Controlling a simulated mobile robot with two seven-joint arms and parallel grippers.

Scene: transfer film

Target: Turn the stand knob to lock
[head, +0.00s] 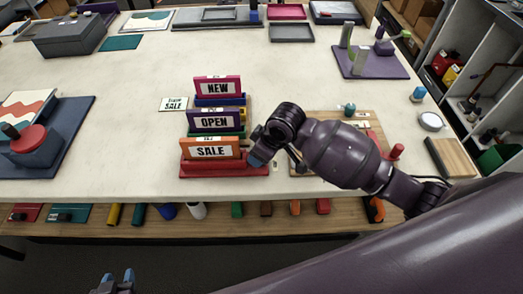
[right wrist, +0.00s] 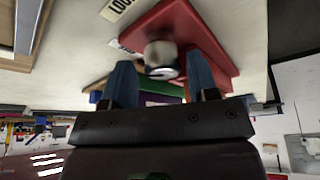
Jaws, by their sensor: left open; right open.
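Three small sign stands stand in a row mid-table in the head view; the front one is a red stand (head: 215,172) with an orange SALE sign (head: 211,149). My right gripper (head: 257,160) is at the right end of this red stand, largely hidden by its own arm. In the right wrist view the red stand (right wrist: 205,42) carries a round grey knob (right wrist: 160,52). The two blue fingers are apart, one on each side of the knob; contact cannot be told. A partly cut-off label reading "LOC" (right wrist: 117,8) lies beside it. My left gripper (head: 118,277) is open and empty at the bottom left.
Behind are the OPEN sign (head: 214,122) and the NEW sign (head: 217,87), with a small card (head: 173,104) to their left. A wooden board (head: 372,122) with small items lies right, under my right arm. The table between the stands and the blue tray (head: 75,125) is clear.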

